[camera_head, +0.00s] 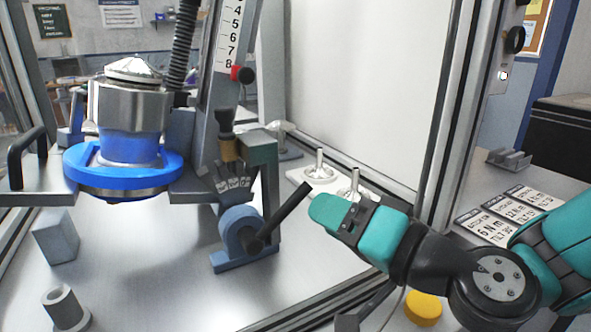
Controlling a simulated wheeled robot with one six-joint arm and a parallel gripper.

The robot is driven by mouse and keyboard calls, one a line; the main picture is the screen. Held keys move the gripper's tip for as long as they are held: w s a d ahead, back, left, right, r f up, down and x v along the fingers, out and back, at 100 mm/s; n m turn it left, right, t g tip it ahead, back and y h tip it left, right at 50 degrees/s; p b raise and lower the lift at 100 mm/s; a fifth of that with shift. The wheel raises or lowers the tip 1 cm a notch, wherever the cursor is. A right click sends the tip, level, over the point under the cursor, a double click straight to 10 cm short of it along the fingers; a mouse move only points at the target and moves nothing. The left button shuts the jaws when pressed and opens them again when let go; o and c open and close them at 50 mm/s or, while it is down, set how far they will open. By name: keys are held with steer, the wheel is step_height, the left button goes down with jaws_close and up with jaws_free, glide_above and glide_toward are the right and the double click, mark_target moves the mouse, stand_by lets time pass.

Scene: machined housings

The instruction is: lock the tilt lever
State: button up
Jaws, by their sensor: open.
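The tilt lever (284,215) is a black rod on a blue-grey round clamp body (240,230). It slants up and to the right from its dark hub. My gripper (325,211), with teal and black parts, is just right of the lever's upper end. It looks apart from the lever in this view, though the depth between them is unclear. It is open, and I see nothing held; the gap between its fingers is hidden. A dark tilt scale (234,184) with pale marks sits above the clamp. The blue-ringed housing (122,165) sits in the fixture at left.
A metal frame post (446,120) rises close behind my arm. Metal pins on white bases (320,173) stand behind my gripper. Printed cards (487,227) lie at right, a yellow disc (423,306) below. The grey plate (170,285) has clear room in front of the clamp.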

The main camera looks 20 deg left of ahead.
mark_target(299, 202)
steer(key=p+x, duration=0.4)
steer(key=x, duration=0.1)
steer(key=shift+w+a+r, duration=0.1)
steer(key=shift+a+r, duration=0.1)
steer(key=shift+r, duration=0.05)
steer(key=shift+w+a+f+p, duration=0.25)
steer(key=shift+a+p, duration=0.25)
steer(key=shift+a, duration=0.1)
jaws_close()
